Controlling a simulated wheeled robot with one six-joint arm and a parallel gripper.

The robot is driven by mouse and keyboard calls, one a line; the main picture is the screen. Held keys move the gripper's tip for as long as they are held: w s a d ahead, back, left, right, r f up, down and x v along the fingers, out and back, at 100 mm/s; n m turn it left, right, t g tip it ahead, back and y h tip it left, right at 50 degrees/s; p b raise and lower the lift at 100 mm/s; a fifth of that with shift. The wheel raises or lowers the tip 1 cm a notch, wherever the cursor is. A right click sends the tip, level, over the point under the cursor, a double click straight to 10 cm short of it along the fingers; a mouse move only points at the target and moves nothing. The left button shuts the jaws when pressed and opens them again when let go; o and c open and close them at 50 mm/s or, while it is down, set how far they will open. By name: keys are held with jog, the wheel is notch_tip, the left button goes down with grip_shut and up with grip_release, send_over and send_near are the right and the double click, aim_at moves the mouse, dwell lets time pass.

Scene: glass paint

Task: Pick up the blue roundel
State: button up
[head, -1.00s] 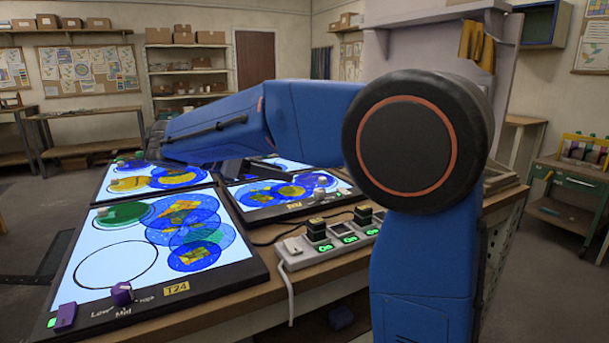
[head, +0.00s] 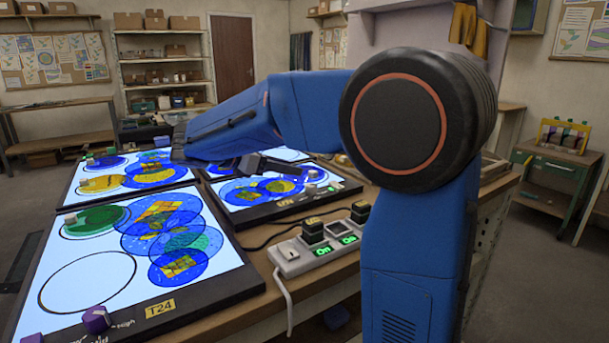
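Several blue roundels lie on lit glass panels, and I cannot tell which one the task means. On the near panel (head: 70,317) a blue roundel with a yellow patch (head: 178,266) lies at the right, overlapping other blue roundels (head: 135,232). More blue roundels (head: 153,181) lie on the back left panel (head: 78,199). The right panel (head: 291,206) also bears blue roundels (head: 241,197) with yellow patches. My gripper (head: 268,164) is a dark shape beyond my blue arm, over the far part of the right panel. Its fingers are too small and partly hidden to read.
A power strip (head: 290,262) with green lit labels stands on the table right of the near panel. A purple knob (head: 96,319) sits at the near panel's front edge. A green cabinet (head: 545,170) stands at the right. Open floor lies left of the table.

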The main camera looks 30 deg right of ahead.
aim_at(312, 171)
jog(key=shift+s+x, duration=0.15)
jog(key=shift+x, duration=1.7)
jog(key=shift+s+x, duration=0.15)
jog(key=shift+x, duration=1.65)
jog(key=shift+d+r, duration=0.1)
jog(key=shift+r, duration=0.05)
grip_shut()
